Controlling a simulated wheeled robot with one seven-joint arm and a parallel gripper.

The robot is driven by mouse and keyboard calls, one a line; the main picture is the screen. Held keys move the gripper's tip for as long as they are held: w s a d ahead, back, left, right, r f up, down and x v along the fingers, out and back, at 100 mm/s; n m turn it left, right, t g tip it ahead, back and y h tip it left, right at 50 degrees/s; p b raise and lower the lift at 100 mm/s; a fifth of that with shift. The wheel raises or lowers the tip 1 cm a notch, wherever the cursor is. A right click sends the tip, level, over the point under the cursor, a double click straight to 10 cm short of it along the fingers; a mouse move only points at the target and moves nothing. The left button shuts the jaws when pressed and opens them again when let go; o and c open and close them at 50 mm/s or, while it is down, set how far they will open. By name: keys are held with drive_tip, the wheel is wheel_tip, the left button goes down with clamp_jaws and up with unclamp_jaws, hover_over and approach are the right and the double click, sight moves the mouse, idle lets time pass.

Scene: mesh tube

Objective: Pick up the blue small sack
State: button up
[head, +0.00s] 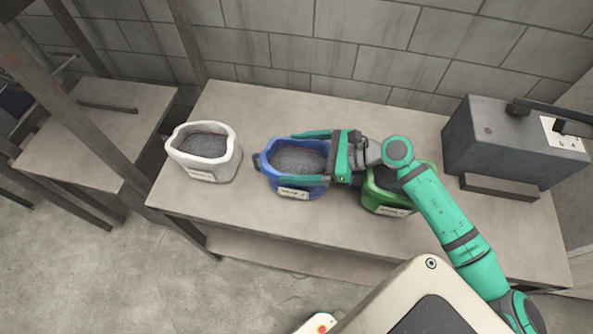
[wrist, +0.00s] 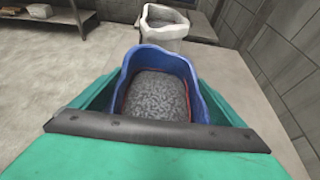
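The blue small sack (head: 272,178) stands upright on the table, filled with grey granules, with a white label on its front. It also shows in the wrist view (wrist: 150,58), close in front of my gripper. My gripper (head: 305,158) is at the sack from the right in the head view. One green finger lies along the far side of the sack and the other along the near side. The fingers are spread wide around it. Whether they touch the sack's walls cannot be seen clearly.
A white sack (head: 204,169) stands left of the blue one; it also shows in the wrist view (wrist: 165,24). A green sack (head: 388,198) stands to the right, partly under my arm. A grey metal box (head: 500,142) is at the table's (head: 245,105) right end. A block wall stands behind.

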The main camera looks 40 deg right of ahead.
drive_tip(key=c, duration=0.9)
drive_tip(key=shift+r, duration=0.3)
wheel_tip(320, 180, up, 17)
drive_tip(key=shift+r, duration=0.15)
idle(0.8)
